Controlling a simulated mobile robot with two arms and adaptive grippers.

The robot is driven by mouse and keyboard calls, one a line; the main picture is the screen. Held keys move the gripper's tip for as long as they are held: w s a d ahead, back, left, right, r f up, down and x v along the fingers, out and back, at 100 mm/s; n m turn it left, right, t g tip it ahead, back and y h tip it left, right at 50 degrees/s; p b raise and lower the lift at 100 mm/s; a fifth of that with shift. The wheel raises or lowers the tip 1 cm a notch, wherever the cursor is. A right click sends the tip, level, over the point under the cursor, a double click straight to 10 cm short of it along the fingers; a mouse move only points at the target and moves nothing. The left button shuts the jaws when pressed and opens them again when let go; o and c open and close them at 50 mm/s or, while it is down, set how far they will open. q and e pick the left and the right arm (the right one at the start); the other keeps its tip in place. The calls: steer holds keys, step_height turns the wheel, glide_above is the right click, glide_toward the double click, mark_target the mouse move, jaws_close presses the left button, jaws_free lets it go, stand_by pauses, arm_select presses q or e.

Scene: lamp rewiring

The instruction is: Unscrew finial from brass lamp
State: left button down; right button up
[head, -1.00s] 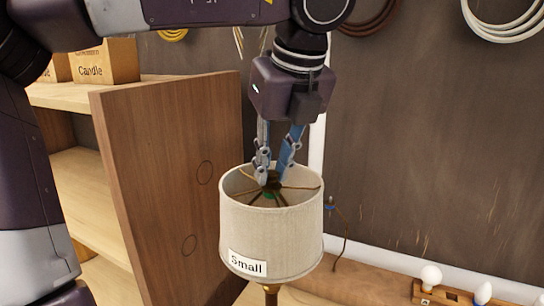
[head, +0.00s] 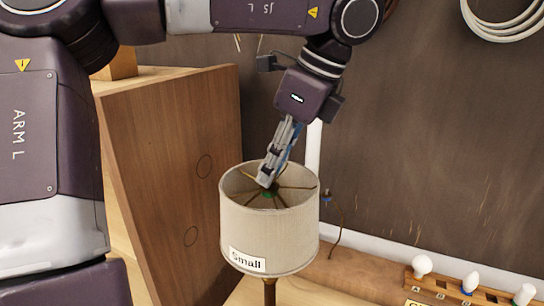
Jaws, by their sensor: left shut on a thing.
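The lamp has a cream drum shade (head: 288,230) labelled "Small" and stands upright. Its brass stem (head: 269,291) shows below the shade. Inside the open top, thin brown spokes meet at the hub, where a small green part (head: 267,194) shows. My left gripper (head: 267,182) comes down at a slant from the upper right, its fingertips shut at the hub inside the top of the shade. The finial between the fingertips is hidden by them. My right gripper is not in view.
A tall wooden panel (head: 160,160) stands close at the left of the shade. A wooden rack with several bulbs (head: 422,266) is at the lower right. A coiled white cable (head: 503,22) hangs on the dark back wall.

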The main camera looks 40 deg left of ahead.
arm_select(q)
steer(key=c, duration=1.7)
jaws_free()
steer(key=shift+c, duration=0.2)
